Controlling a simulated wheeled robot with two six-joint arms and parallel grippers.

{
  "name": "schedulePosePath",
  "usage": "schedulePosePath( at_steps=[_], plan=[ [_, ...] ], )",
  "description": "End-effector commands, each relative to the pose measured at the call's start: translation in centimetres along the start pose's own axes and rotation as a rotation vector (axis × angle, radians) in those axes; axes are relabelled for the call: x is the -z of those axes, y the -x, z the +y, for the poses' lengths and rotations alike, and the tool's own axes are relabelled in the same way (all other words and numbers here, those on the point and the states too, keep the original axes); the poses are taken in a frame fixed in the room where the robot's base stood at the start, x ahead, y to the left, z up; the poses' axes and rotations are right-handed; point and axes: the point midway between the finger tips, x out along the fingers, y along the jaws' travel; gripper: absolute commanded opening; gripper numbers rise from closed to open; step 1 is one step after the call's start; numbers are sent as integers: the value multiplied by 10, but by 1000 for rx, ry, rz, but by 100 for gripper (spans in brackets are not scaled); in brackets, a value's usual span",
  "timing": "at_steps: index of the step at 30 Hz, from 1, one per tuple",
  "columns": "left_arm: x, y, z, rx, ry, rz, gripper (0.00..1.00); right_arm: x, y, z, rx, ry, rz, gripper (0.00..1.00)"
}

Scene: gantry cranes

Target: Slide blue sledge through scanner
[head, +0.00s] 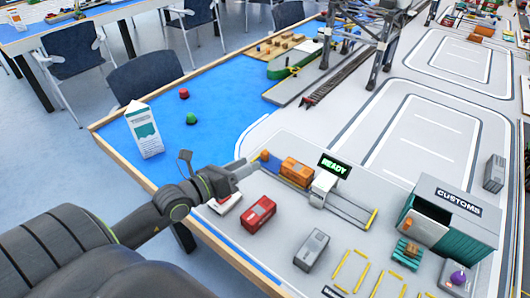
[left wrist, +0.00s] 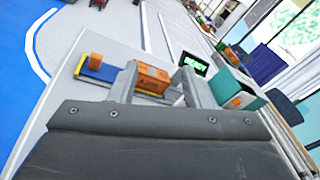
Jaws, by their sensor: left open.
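The blue sledge (head: 269,163) sits at the left end of its straight track, carrying an orange container (head: 297,172). An orange knob (head: 264,155) stands at the sledge's left end. The scanner (head: 322,188) is a light grey arch over the track just right of the container, with a green READY display (head: 334,166). My left gripper (head: 250,170) is open and empty, near the knob end of the sledge. In the left wrist view, the open fingers (left wrist: 160,78) frame the container, with the knob (left wrist: 95,60) and sledge (left wrist: 97,71) to the left. My right gripper is out of view.
A red container (head: 258,214) and a grey container (head: 311,250) stand in front of the track. The customs shed (head: 448,216) is at the right. A milk carton (head: 144,130) stands at the back left. The track (head: 350,211) right of the scanner is clear.

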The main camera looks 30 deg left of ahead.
Motion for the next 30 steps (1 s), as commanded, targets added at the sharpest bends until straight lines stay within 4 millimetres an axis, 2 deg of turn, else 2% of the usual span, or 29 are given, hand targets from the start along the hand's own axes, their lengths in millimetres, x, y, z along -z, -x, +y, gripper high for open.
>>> schedulePosePath(
  at_steps=[3,6,9,14,20,30],
  plan=[
    [13,-2,32,-101,-188,125,44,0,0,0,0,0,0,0],
    [17,-1,55,-178,-299,194,44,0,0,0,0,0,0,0],
    [18,1,69,-230,-368,232,44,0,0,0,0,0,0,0],
    [19,-2,79,-259,-399,250,44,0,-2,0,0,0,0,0],
    [24,-26,85,-256,-395,246,44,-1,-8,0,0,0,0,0],
    [36,-88,104,-255,-394,247,44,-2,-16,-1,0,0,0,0]
  ],
)
